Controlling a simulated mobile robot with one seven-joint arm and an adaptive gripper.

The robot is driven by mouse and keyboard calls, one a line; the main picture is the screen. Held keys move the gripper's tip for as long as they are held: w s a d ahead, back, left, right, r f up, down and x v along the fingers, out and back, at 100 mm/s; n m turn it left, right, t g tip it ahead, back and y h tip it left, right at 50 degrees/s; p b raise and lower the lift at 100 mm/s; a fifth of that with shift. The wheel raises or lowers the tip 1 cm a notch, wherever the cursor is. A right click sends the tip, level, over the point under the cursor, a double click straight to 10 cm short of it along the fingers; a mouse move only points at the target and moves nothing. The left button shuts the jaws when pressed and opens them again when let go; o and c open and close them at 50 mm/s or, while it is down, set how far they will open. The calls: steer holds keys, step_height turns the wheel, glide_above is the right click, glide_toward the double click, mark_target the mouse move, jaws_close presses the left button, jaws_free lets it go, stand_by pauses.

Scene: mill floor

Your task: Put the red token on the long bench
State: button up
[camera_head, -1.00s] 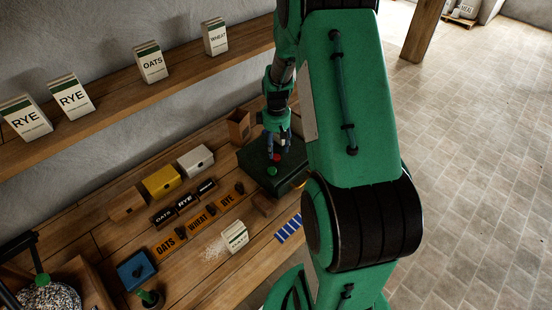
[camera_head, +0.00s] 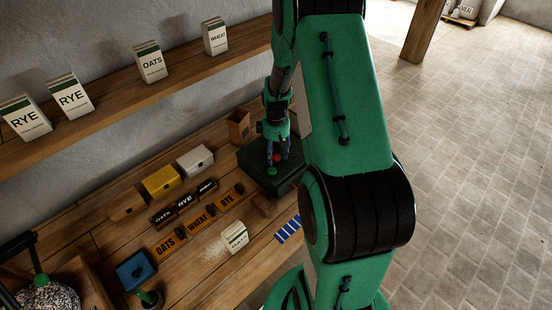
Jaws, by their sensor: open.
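The red token (camera_head: 277,158) is a small round red piece on top of the dark green box (camera_head: 258,176), which stands on the long bench (camera_head: 205,278). A green round piece (camera_head: 271,171) sits on the same box, just in front of the red one. My gripper (camera_head: 277,157) points down over the box with its fingers open, right at the red token. I cannot tell whether the fingers touch the token, and they partly cover it.
A shelf with cartons runs above. Bare wood shows near the front edge.

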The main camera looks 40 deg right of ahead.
mark_target(276, 156)
steer(key=c, duration=0.9)
steer(key=shift+c, duration=0.2)
steer(key=shift+r, duration=0.15)
steer(key=shift+r, duration=0.6)
step_height(276, 156, up, 2)
steer(key=shift+r, duration=0.15)
steer(key=s+a+r, duration=0.1)
steer(key=s+a, duration=0.7)
steer(key=s, duration=0.5)
steer(key=shift+s+a+p, duration=0.25)
steer(key=shift+s+p, duration=0.05)
steer(key=shift+r, duration=0.1)
steer(key=shift+w, duration=0.15)
